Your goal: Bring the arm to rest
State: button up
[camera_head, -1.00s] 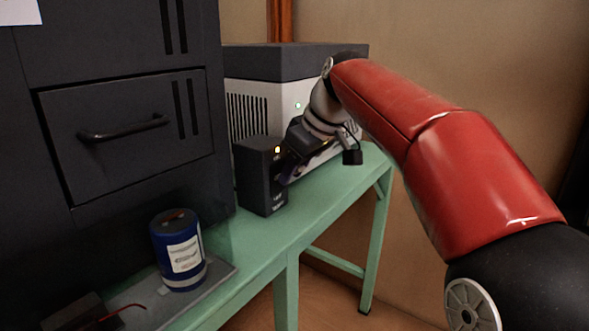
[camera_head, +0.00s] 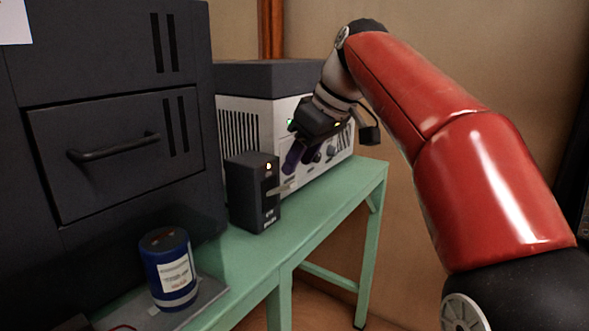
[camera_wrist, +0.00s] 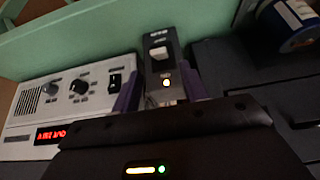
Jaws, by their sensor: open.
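My red arm (camera_head: 455,150) reaches in from the right. My gripper (camera_head: 297,158) hangs in front of the white instrument, above and to the right of the small black power box (camera_head: 252,195). Its purple fingers are spread with nothing held between them. In the wrist view, my gripper (camera_wrist: 160,90) shows the two purple fingers apart, with the black box (camera_wrist: 161,38) beyond and between them. The box has a pale rocker switch (camera_wrist: 158,53) and a lit lamp (camera_wrist: 166,83).
The green table (camera_head: 325,205) carries the white instrument (camera_head: 240,125), the box and a blue canister (camera_head: 168,270) on a grey tray (camera_head: 205,300). A dark drawer cabinet (camera_head: 110,90) stands at left. Bare table lies right of the box.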

jog(key=shift+s, duration=0.1)
jog(key=s+d+f+m+t+h, duration=0.1)
jog(key=s+d+f+m, duration=0.4)
jog(key=s+f, duration=0.6)
jog(key=s+d+f+m+t+h, duration=0.1)
jog(key=s+d+f+m+h, duration=0.2)
jog(key=s+f, duration=0.9)
jog(key=d+f+m, duration=0.2)
jog(key=shift+s+d+h, duration=0.2)
jog(key=shift+d+h, duration=0.1)
jog(key=shift+d, duration=0.1)
jog(key=shift+r, duration=0.1)
